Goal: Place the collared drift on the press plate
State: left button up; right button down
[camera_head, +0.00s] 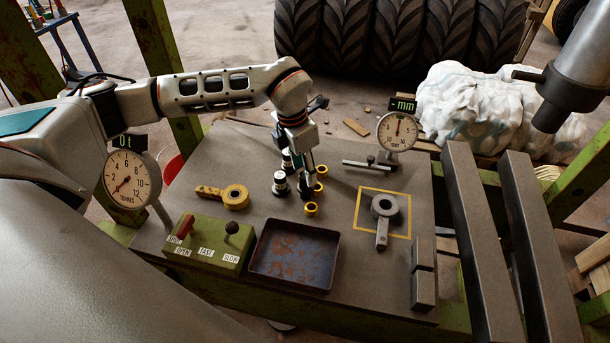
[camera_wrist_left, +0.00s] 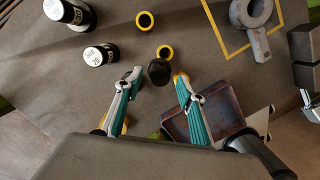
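My left gripper (camera_head: 304,182) points down over the grey bench, among small drifts and yellow rings. In the left wrist view its fingers (camera_wrist_left: 158,75) are apart, with a dark round-topped piece (camera_wrist_left: 159,72) between them and small gaps at both sides. This may be the collared drift; its collar cannot be made out. Two black drifts with white labelled tops (camera_wrist_left: 98,55) (camera_wrist_left: 69,12) stand upright beside the gripper. A grey ring with a handle (camera_head: 384,206) lies in a yellow-outlined square (camera_head: 408,236). I cannot tell which part is the press plate. My right gripper is not in view.
Yellow rings (camera_head: 311,209) stand close to the gripper. A rusty tray (camera_head: 333,262), a green control box (camera_head: 208,245) and a yellow-handled ring (camera_head: 235,197) lie in front. A dial gauge (camera_head: 397,131) stands behind. Two steel beams (camera_head: 478,240) (camera_head: 540,240) run at the right, near a grey cylinder (camera_head: 578,75).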

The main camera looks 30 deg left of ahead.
aim_at(300, 189)
pick_arm(q)
notch_tip(300, 189, up, 8)
jog(key=s, duration=0.1)
jog(key=shift+a+r+p, duration=0.25)
jog(key=shift+a+p, duration=0.1)
dwell(0.3)
